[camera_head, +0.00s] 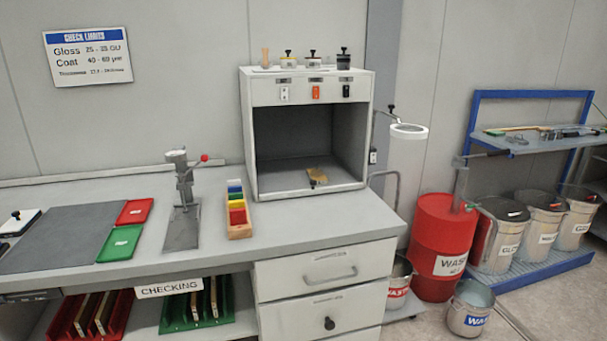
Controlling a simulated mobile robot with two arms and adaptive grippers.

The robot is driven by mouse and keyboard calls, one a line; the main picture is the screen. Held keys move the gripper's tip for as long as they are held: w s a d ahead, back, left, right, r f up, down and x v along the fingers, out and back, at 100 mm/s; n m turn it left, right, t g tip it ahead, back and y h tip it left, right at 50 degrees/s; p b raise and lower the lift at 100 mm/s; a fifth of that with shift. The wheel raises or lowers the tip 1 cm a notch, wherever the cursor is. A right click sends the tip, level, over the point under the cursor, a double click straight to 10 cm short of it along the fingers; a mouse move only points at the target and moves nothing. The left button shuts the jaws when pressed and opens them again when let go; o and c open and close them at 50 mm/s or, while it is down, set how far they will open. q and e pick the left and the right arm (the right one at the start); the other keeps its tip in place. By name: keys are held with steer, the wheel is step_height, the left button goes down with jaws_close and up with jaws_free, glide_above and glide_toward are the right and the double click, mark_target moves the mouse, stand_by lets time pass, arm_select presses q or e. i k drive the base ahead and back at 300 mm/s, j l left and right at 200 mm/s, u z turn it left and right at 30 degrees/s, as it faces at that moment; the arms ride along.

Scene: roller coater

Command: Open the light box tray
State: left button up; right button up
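The light box (370,130) is a grey-white cabinet standing on the counter, with a dark open front. Several small switches sit on its upper panel, one of them orange (316,92). A flat grey floor shows inside the box, with a small tan piece (317,176) near its front edge. I cannot tell whether this floor is the tray or how far any tray is pulled out. Neither of my grippers is in view.
The counter (330,222) carries a press-like stand (183,205), a coloured block rack (237,212), and red and green trays. Below the box are two shut drawers (326,270). A red waste drum (440,235) and buckets stand right, on the floor.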

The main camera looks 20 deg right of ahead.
mark_target(301, 170)
steer(key=l, duration=0.35)
steer(key=i+l+z, duration=0.1)
steer(key=l, duration=0.3)
steer(key=i+l+z, duration=0.1)
steer(key=l, duration=0.25)
steer(key=i+l, duration=0.1)
steer(key=l, duration=0.25)
